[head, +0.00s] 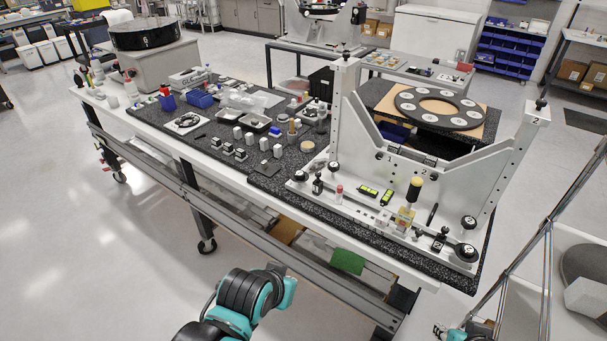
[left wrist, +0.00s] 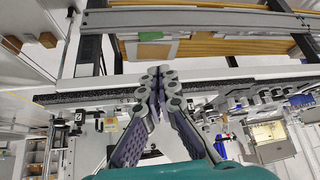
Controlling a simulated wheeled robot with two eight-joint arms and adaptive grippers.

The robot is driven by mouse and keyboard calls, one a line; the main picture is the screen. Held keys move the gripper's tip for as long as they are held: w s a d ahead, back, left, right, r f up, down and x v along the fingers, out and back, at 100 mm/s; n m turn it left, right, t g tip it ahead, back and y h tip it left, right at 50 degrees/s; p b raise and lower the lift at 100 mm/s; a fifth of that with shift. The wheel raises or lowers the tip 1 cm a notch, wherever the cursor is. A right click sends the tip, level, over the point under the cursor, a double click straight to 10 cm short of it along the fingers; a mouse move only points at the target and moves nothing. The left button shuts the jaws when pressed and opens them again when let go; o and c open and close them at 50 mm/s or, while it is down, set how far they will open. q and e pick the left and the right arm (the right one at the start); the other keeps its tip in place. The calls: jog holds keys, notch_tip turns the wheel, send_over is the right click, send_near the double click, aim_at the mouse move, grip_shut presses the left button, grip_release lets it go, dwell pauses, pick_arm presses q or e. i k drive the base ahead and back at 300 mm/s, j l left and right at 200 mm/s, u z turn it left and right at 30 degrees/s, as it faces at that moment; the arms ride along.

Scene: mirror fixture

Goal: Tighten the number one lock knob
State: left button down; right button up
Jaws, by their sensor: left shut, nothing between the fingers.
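The grey mirror fixture (head: 410,160) stands on the black-speckled bench top, with a tall post on each side. Black round knobs sit at the left foot, one behind (head: 333,166) and one in front (head: 299,176). Two more sit at the right foot, one behind (head: 468,222) and one in front (head: 467,252). Their labels are too small to read, so I cannot tell which is number one. The right post carries a "2". My left gripper (left wrist: 160,75) is shut and empty, over the bench edge in the left wrist view.
Bins and small parts crowd the bench to the left. A dark ring (head: 437,108) lies behind. Open floor (head: 80,250) lies at front left.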

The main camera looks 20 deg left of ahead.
aim_at(298, 176)
jog(key=i+j+z, duration=0.35)
jog(key=i+j, duration=0.4)
jog(key=i, duration=0.1)
